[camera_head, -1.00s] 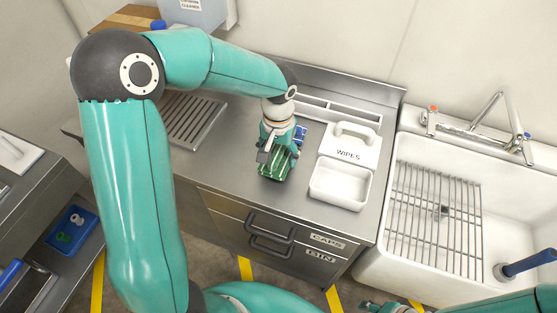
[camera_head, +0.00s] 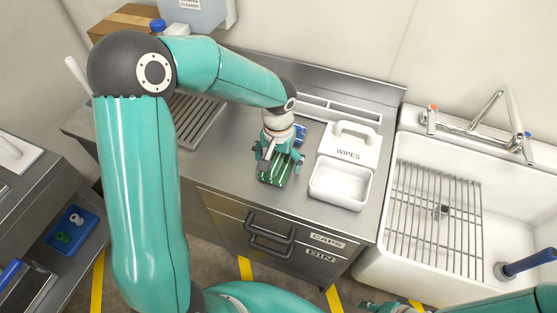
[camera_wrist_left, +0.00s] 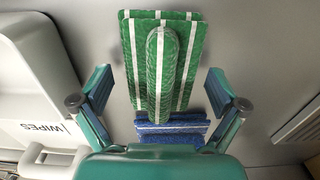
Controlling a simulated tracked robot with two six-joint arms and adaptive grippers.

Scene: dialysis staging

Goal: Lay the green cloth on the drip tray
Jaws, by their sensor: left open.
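The green cloth (camera_head: 273,175) with white stripes lies on the steel counter below my left gripper (camera_head: 278,160). The wrist view shows the green cloth (camera_wrist_left: 190,60) from above, with a narrow raised fold along its middle. My left gripper (camera_wrist_left: 162,88) is open, with one finger on each side of the cloth and apart from it. The drip tray (camera_head: 192,124), a slatted metal tray, is on the counter to the left, partly hidden by my left arm. My right gripper (camera_head: 385,307) shows only in part at the bottom edge; its jaws are unclear.
A blue cloth (camera_head: 300,133) lies just behind the green one. A white wipes box (camera_head: 340,185) stands close on the right, with the sink (camera_head: 385,240) beyond. Bare counter (camera_head: 232,150) lies between the cloth and the drip tray.

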